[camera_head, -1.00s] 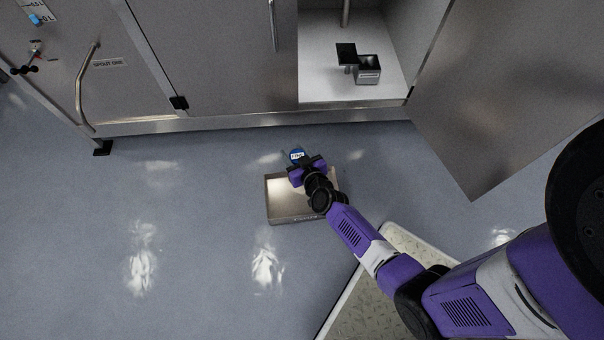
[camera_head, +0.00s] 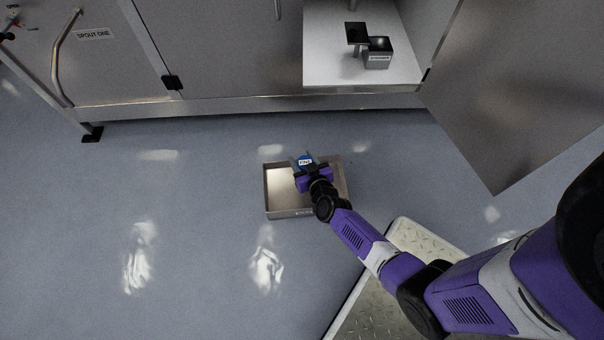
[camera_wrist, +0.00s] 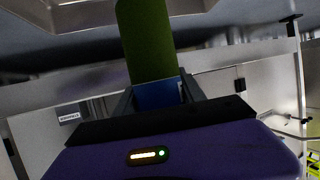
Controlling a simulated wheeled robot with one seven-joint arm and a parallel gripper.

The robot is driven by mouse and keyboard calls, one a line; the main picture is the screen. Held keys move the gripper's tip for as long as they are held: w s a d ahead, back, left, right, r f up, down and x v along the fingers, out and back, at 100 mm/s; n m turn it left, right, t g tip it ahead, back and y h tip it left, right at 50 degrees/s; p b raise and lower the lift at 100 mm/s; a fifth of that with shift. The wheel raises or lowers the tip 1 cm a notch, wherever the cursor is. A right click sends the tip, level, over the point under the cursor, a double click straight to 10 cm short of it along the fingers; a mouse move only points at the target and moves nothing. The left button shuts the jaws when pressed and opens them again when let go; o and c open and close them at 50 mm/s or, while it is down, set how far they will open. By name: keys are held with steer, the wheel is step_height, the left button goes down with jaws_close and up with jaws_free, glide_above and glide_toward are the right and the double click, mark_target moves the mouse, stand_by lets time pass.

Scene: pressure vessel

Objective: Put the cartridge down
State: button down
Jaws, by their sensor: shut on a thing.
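The cartridge shows in the head view as a small blue top with a white label (camera_head: 305,161). In the wrist view it is a green cylinder (camera_wrist: 147,40) with a blue end (camera_wrist: 157,95) between the fingers. My gripper (camera_head: 307,167) is shut on the blue end; the fingers also show in the wrist view (camera_wrist: 157,98). In the head view the gripper and cartridge are over the back right part of a shallow metal tray (camera_head: 266,192) on the floor. I cannot tell whether the cartridge touches the tray.
Behind the tray stands a metal cabinet (camera_head: 225,50) with an open door (camera_head: 520,90) at right. Inside are a small grey box (camera_head: 378,54) and a black plate on a post (camera_head: 357,33). The blue floor left of the tray is clear.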

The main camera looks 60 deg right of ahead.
step_height(320, 180, down, 7)
steer(key=b, duration=0.5)
steer(key=shift+f+b, duration=0.15)
steer(key=shift+b, duration=0.15)
steer(key=c, duration=0.7)
jaws_free()
